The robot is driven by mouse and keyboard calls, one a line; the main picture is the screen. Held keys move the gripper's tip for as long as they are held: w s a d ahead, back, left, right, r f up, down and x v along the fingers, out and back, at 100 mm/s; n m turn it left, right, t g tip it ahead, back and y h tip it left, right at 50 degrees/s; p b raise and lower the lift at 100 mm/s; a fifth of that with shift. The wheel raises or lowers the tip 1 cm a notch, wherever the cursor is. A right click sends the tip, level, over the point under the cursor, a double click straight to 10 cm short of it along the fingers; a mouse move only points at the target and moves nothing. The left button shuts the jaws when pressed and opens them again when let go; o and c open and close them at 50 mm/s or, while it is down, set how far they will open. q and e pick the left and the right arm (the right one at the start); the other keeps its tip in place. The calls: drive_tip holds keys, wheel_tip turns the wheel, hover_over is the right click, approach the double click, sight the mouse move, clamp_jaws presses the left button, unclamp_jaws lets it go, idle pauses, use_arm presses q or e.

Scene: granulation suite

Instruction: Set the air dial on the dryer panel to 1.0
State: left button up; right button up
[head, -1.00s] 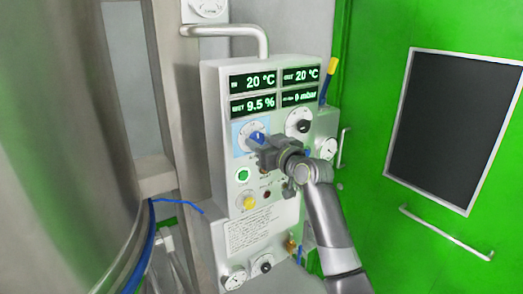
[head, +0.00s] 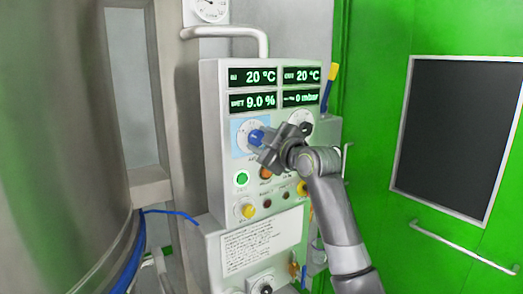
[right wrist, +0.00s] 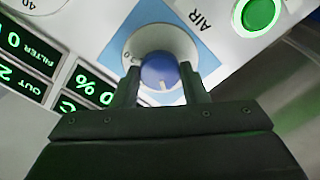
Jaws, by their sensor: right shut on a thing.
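The air dial is a blue knob (head: 257,137) on a round white scale over a light-blue square on the dryer panel (head: 212,165). In the right wrist view the knob (right wrist: 160,68) sits beside the word AIR, with a pale pointer line toward the bottom of the picture. Most scale marks are hidden or too small, so I cannot tell its setting. My right gripper (head: 262,146) is shut on the knob; its two fingers (right wrist: 160,82) stand on either side of it. My left gripper is not in view.
Panel displays (head: 252,100) read 20 °C, 20 °C, 9.0 % and 0 mbar. A second dial (head: 303,124) is just right of my gripper. A steel vessel (head: 60,150) stands left, a green door (head: 430,35) right.

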drive_tip(key=shift+f+n, duration=0.1)
drive_tip(key=shift+n, duration=0.3)
drive_tip(key=o, duration=1)
drive_tip(key=shift+c, duration=0.2)
drive_tip(key=shift+s+b, duration=0.1)
drive_tip(key=shift+b, duration=0.25)
drive_tip(key=b+v, duration=0.4)
drive_tip(key=v, duration=1.3)
drive_tip(key=shift+d, duration=0.1)
